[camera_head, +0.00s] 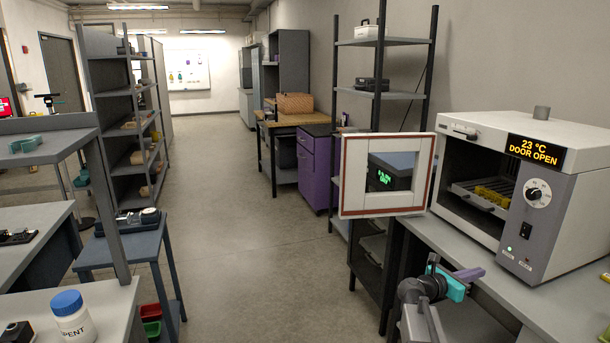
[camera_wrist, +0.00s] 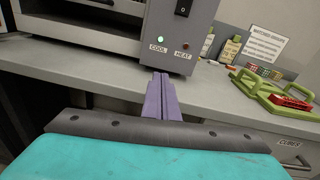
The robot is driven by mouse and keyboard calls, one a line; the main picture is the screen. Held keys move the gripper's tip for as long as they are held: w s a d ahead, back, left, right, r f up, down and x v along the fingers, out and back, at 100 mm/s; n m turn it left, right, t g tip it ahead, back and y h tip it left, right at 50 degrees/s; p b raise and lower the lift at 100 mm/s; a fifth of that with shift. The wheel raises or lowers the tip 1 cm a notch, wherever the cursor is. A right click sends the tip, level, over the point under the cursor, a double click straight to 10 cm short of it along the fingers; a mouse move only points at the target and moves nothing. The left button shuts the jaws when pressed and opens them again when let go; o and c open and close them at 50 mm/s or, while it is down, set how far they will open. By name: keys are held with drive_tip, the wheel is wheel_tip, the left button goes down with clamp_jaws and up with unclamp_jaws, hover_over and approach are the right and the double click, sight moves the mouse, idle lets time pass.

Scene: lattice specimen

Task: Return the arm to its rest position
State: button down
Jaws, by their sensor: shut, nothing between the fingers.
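My gripper (camera_head: 474,273) is at the lower right of the head view, just in front of the bench with the oven. Its purple fingers are closed together with nothing between them. In the wrist view the fingers (camera_wrist: 160,95) point at the bench top below the oven's control panel, and a teal part of my gripper fills the bottom. My arm reaches up from the bottom edge of the head view.
The white oven (camera_head: 570,150) reads "23 °C DOOR OPEN". Its framed door (camera_head: 343,180) stands out leftward, near my arm. A yellow lattice piece (camera_head: 492,196) lies on its inner rack. A green carrier (camera_wrist: 275,95) sits right on the bench (camera_wrist: 225,95). The aisle floor (camera_head: 240,250) is clear.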

drive_tip(key=s+a+f+m+g+y, duration=0.15)
drive_tip(key=s+a+f, duration=0.4)
drive_tip(key=f, duration=0.75)
drive_tip(key=s+a+f+m+g+y, duration=0.1)
drive_tip(key=s+a+f+g+y, duration=0.2)
drive_tip(key=s+f, duration=0.65)
drive_tip(key=s+a+f+m+y, duration=0.1)
drive_tip(key=s+a+f+y, duration=0.3)
drive_tip(key=f, duration=1.1)
drive_tip(key=s+a+f+m+g+y, duration=0.1)
drive_tip(key=s+a+f+m+g, duration=0.1)
drive_tip(key=s+a+f+m, duration=0.5)
drive_tip(key=s+a+f+m+g+y, duration=0.15)
drive_tip(key=s+a+f, duration=0.3)
drive_tip(key=s, duration=0.55)
drive_tip(key=s+a+f+m+g+y, duration=0.1)
drive_tip(key=s+a+m+g+y, duration=0.2)
drive_tip(key=s+a+m+y, duration=0.2)
drive_tip(key=shift+s+a+f+m, duration=0.25)
drive_tip(key=shift+s+a+m, duration=1.6)
drive_tip(key=shift+a+m, duration=1.1)
drive_tip(key=shift+d, duration=0.15)
